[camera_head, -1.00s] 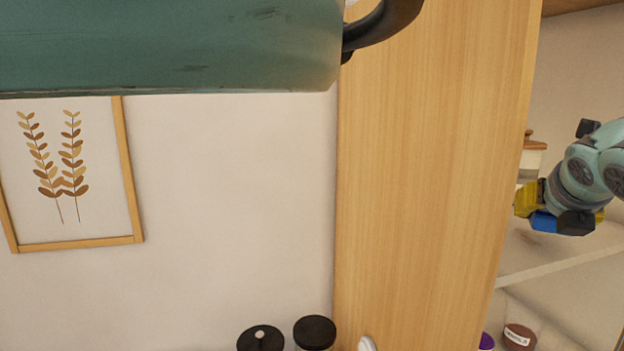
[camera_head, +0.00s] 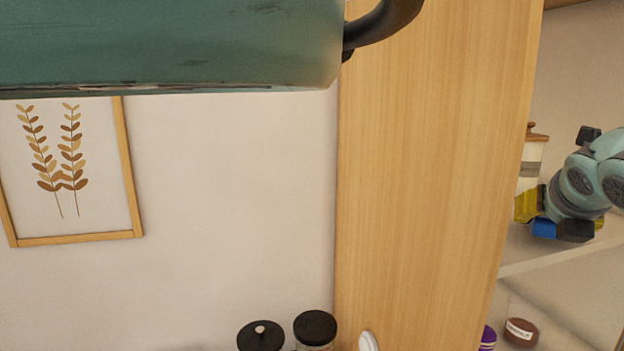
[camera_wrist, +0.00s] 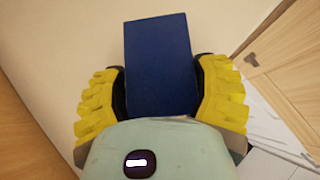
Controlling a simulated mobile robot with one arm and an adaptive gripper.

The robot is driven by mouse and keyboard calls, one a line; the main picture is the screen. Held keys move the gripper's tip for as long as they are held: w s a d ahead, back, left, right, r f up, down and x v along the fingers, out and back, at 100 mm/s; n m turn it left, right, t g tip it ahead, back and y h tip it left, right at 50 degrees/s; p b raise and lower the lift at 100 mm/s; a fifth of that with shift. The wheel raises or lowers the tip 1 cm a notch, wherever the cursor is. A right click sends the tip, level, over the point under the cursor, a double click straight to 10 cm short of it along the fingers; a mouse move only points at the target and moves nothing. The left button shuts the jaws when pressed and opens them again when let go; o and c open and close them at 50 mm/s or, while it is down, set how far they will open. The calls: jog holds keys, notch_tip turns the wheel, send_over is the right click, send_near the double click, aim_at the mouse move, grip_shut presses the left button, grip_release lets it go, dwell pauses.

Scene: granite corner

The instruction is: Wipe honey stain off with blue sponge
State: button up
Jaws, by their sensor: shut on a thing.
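My gripper (camera_wrist: 160,100) has yellow ridged fingers and is shut on the blue sponge (camera_wrist: 158,60), a flat dark blue block that sticks out beyond the fingers in the wrist view. In the head view my gripper (camera_head: 545,215) is at the right, in front of the shelf recess, with a bit of the blue sponge (camera_head: 544,228) showing below the fingers. A pale surface lies beyond the sponge in the wrist view; I cannot tell whether the sponge touches it. No honey stain is visible in either view.
A white jar with a wooden lid (camera_head: 532,160) stands on the shelf (camera_head: 520,264) close to my gripper. A brown-lidded jar (camera_head: 521,331) and a purple item (camera_head: 487,338) are below. A wooden panel (camera_head: 430,180) borders the recess.

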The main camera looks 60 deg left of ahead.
aim_at(520, 228)
jog(key=shift+f+b, duration=0.4)
jog(key=shift+f, duration=0.3)
jog(key=shift+w+a+p, duration=0.25)
jog(key=shift+a+p, duration=0.05)
jog(key=shift+a, duration=0.5)
jog(key=shift+w+a+p, duration=0.2)
jog(key=shift+a+p, duration=0.05)
jog(key=shift+a, duration=0.5)
jog(key=shift+w+a+p, duration=0.25)
jog(key=shift+a+p, duration=0.05)
jog(key=shift+a, duration=0.5)
jog(key=shift+w+a+f+p, duration=0.1)
jog(key=shift+w+a+p, duration=0.2)
jog(key=shift+a, duration=0.2)
jog(key=shift+w+a+p, duration=0.15)
jog(key=shift+a+p, duration=0.15)
jog(key=shift+a, duration=0.2)
jog(key=shift+s+d+p, duration=0.2)
jog(key=shift+s+d, duration=0.05)
jog(key=shift+d, duration=0.5)
jog(key=shift+s+d+p, duration=0.15)
jog(key=shift+s+d, duration=0.05)
jog(key=shift+d, duration=0.6)
jog(key=shift+s+d+p, duration=0.2)
jog(key=shift+s+d, duration=0.05)
jog(key=shift+d, duration=0.5)
jog(key=shift+s+d, duration=0.25)
jog(key=shift+d, duration=0.3)
jog(key=shift+s+d, duration=0.2)
jog(key=shift+d, duration=0.35)
